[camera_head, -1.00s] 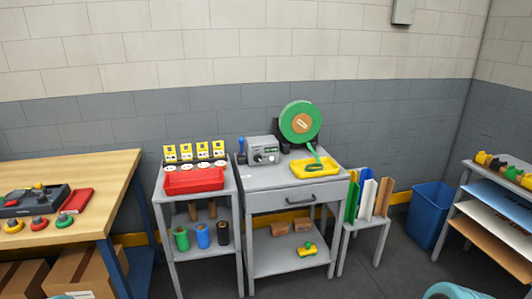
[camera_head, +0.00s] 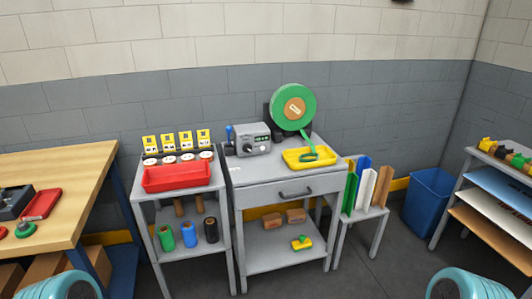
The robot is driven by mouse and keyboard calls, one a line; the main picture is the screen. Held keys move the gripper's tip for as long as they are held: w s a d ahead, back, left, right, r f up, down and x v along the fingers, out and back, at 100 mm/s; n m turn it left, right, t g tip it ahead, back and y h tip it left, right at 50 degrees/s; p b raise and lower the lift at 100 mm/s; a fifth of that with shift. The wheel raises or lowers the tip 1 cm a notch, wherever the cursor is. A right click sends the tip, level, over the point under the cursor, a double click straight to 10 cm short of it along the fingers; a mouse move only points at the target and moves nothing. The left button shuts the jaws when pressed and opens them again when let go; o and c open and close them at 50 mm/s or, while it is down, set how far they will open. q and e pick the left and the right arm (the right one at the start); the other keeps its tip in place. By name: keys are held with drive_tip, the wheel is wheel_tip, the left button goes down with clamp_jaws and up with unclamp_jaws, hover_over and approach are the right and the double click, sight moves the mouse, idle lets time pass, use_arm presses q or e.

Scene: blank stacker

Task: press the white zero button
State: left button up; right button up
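A grey control box (camera_head: 250,139) with a small display and a round knob stands at the back left of the grey drawer table (camera_head: 290,188). A blue-topped item (camera_head: 229,132) is at its left side. A white zero button cannot be made out at this size. A green tape reel (camera_head: 293,107) stands to the right of the box, with green strip hanging into a yellow tray (camera_head: 308,158). Neither of my grippers is in view; only teal parts of my own body show at the bottom left and bottom right.
A grey cart (camera_head: 146,205) with a red bin (camera_head: 177,177) stands left of the table. A wooden bench (camera_head: 75,180) is farther left. A rack of coloured boards (camera_head: 367,190), a blue bin (camera_head: 428,197) and a shelf (camera_head: 482,222) are right. The floor in front is partly clear.

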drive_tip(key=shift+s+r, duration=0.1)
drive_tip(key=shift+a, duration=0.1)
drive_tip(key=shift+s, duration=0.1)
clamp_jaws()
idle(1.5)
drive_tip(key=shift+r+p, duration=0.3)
drive_tip(key=shift+p, duration=0.05)
